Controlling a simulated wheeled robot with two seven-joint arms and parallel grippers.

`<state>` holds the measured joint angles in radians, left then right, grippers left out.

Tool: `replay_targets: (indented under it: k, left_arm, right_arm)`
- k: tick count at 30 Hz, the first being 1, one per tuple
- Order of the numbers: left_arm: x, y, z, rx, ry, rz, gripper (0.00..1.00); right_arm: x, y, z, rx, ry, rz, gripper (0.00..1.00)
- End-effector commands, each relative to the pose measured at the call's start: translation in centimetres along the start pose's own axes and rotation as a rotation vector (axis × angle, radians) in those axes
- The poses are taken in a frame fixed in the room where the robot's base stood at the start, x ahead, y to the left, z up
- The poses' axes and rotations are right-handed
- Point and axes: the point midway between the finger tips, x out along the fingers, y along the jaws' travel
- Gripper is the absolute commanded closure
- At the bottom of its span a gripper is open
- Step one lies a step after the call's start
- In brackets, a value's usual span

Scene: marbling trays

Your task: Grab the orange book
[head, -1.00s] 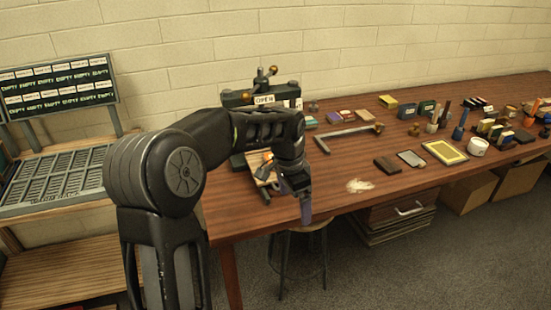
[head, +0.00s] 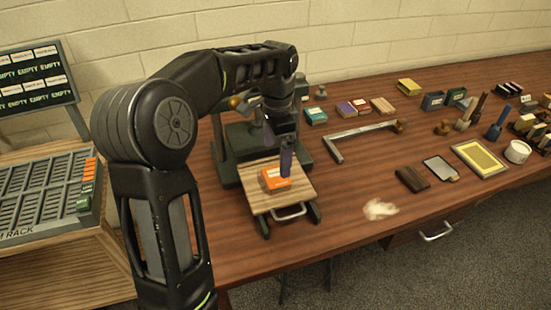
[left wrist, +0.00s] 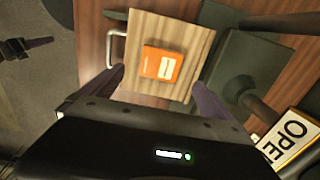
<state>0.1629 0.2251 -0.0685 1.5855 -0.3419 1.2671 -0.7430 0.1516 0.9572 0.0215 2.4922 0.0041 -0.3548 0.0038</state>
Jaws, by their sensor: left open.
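The orange book (head: 274,180) lies flat on a light wooden board (head: 296,197) with a metal handle, in front of a dark green press. In the left wrist view the orange book (left wrist: 162,65) sits on the board, beyond and between my two fingertips. I cannot tell whether a finger touches the book. My right gripper is not in view.
The dark green press (head: 230,150) stands behind the board, partly hidden by my arm. An OPEN sign (left wrist: 288,135) shows in the left wrist view. A metal bar frame (head: 365,134), small books and several tools lie to the right. A slotted rack (head: 40,195) stands at the left.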

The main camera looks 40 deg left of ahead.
Motion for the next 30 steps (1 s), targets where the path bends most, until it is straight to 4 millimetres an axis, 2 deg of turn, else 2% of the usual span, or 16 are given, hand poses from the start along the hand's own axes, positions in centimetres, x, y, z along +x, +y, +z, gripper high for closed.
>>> replay_targets:
  k: [11,21,30]
  left_arm:
    - [0.0,0.0,0.0,0.0,0.001,0.0,0.02]
    - [2.5,0.0,0.0,0.0,0.0,0.0,0.02]
    - [2.7,0.0,0.0,0.0,0.0,0.0,0.02]
  right_arm:
    - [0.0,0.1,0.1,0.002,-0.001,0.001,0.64]
    - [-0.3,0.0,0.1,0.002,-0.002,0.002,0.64]
    - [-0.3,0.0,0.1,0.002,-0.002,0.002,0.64]
